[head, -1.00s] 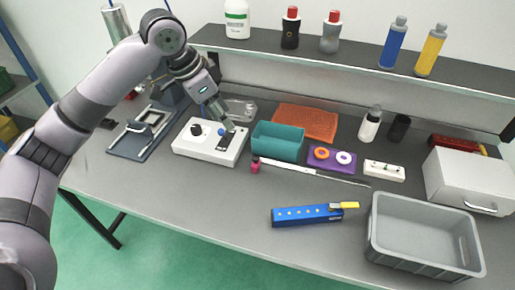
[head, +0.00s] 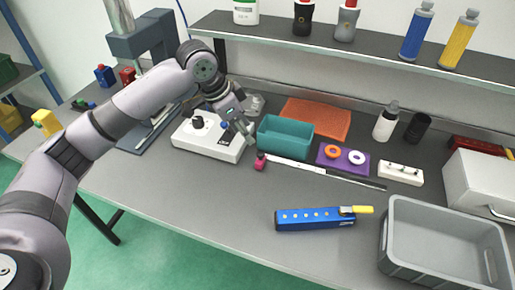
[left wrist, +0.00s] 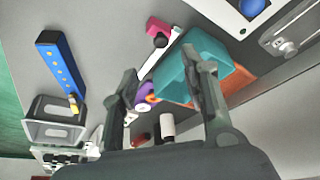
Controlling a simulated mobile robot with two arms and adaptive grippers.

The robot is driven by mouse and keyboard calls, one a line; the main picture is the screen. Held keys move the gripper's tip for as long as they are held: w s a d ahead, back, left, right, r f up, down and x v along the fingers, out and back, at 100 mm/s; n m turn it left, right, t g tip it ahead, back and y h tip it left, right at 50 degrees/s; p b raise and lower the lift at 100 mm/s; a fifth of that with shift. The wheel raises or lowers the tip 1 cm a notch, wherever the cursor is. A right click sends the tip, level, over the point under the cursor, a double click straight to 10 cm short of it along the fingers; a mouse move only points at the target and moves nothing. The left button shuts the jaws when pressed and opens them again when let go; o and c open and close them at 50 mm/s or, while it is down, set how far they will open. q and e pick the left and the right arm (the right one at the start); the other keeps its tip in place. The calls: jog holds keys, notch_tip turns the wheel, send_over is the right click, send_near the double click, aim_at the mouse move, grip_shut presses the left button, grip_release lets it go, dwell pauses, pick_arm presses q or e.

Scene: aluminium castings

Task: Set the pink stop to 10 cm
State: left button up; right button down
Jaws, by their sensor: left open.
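The pink stop (head: 260,161) sits at the left end of a thin pale rule (head: 318,170) lying on the bench. In the left wrist view the pink stop (left wrist: 157,27) and the pale rule (left wrist: 160,52) show beyond the fingers. My left gripper (head: 246,133) is open and empty, above the right end of the white box, a little behind and left of the stop. In the left wrist view its two fingers (left wrist: 166,70) are spread wide, apart from the stop. The scale marks are too small to read. My right gripper is not in view.
A white box with knobs (head: 208,138) stands left of the stop. A teal bin (head: 285,138) stands close behind the rule. A purple block (head: 343,158) with rings lies behind it to the right. A blue bar (head: 310,218) lies in front. The bench between is clear.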

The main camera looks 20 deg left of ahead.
aim_at(260, 153)
pick_arm(q)
jog(key=p+x, duration=0.1)
jog(key=x, duration=0.9)
jog(key=shift+w+f, duration=0.1)
jog(key=shift+f, duration=0.2)
jog(key=shift+r, duration=0.1)
grip_shut()
